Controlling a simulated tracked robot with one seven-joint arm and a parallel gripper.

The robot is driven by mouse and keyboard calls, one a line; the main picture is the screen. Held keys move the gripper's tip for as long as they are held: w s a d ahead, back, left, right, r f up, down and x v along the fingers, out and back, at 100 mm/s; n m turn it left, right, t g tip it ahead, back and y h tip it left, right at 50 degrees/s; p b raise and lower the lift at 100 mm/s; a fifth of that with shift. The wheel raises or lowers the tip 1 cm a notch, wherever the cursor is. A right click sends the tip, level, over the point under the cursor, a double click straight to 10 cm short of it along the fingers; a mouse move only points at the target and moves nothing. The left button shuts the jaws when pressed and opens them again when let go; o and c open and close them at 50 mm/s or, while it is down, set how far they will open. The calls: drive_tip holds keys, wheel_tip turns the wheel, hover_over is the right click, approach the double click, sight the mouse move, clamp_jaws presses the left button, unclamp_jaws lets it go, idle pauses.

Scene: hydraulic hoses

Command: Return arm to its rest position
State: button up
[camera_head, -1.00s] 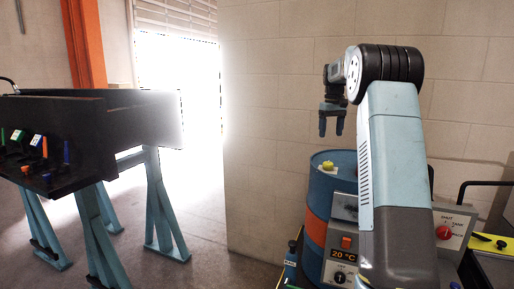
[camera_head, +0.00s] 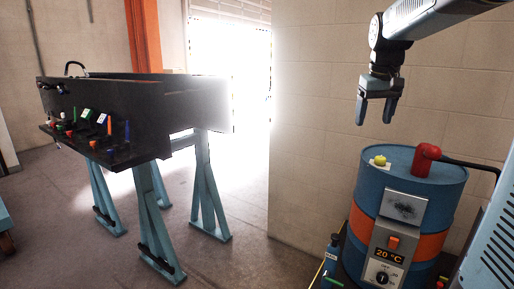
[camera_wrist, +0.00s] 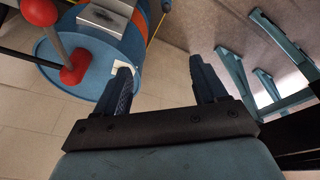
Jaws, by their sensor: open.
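My gripper (camera_head: 376,108) hangs fingers down at the upper right of the head view, above and slightly left of a blue drum with an orange band (camera_head: 450,198). The two fingers are apart with nothing between them. In the wrist view my gripper (camera_wrist: 165,75) shows both dark blue fingers spread and empty. The drum top (camera_wrist: 58,78) lies at the upper left there, beyond the left finger. My arm comes in from the upper right corner of the head view.
A black bench (camera_head: 165,100) on blue trestles stands at left. Open floor (camera_head: 245,262) lies between.

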drive_tip(key=s+a+f+t, duration=0.1)
drive_tip(key=s+a+f, duration=0.1)
drive_tip(key=s, duration=0.6)
drive_tip(key=s+a+f+t, duration=0.1)
drive_tip(key=s+a+f, duration=0.2)
drive_tip(key=s+f, duration=0.2)
drive_tip(key=s+a+f, duration=0.2)
drive_tip(key=s+f, duration=0.1)
drive_tip(key=s, duration=0.7)
drive_tip(key=shift+s+a+f+m+t+y, duration=0.2)
drive_tip(key=shift+s+a+m+t+y, duration=0.1)
drive_tip(key=shift+s+t, duration=0.1)
